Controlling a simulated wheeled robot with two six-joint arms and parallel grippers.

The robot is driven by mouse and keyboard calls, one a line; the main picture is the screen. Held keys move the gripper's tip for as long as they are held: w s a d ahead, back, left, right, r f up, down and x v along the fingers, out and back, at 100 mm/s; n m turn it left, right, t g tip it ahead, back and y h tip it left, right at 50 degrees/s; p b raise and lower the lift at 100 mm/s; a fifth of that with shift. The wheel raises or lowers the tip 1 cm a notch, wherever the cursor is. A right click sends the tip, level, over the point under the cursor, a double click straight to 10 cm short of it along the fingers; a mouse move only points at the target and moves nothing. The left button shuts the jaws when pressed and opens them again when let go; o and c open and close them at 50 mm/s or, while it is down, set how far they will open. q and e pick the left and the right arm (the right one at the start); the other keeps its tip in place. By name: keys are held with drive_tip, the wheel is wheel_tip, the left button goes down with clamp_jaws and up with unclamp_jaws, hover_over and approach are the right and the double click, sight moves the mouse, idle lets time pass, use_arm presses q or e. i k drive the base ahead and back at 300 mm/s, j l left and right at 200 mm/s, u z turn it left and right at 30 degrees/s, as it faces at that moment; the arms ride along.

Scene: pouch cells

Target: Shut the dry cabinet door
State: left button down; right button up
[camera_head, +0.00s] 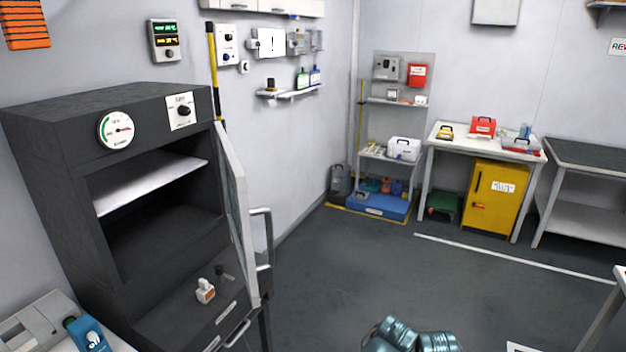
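The dry cabinet (60,150) is a dark grey box at the left, with a round gauge (116,130) and a dial panel (181,111) on its upper front. Its door (238,215) stands wide open, swung out on the cabinet's right side and seen nearly edge-on. A grey bar handle (268,238) sticks out from the door's right face. The opening shows a light shelf (150,182) and a dark, empty-looking interior. Neither gripper shows; only teal metallic parts, seemingly mine, appear at the bottom edge.
A small white and orange bottle (205,291) stands on the dark ledge below the opening. A bench with a blue item (88,334) is at lower left. The floor (370,265) right of the door is clear. Shelving and a white table (484,143) stand at the back.

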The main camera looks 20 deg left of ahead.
sight(232, 171)
drive_tip(key=i+l, duration=0.5)
drive_tip(key=i, duration=0.2)
drive_tip(key=i+l+u, duration=0.1)
drive_tip(key=u, duration=1.75)
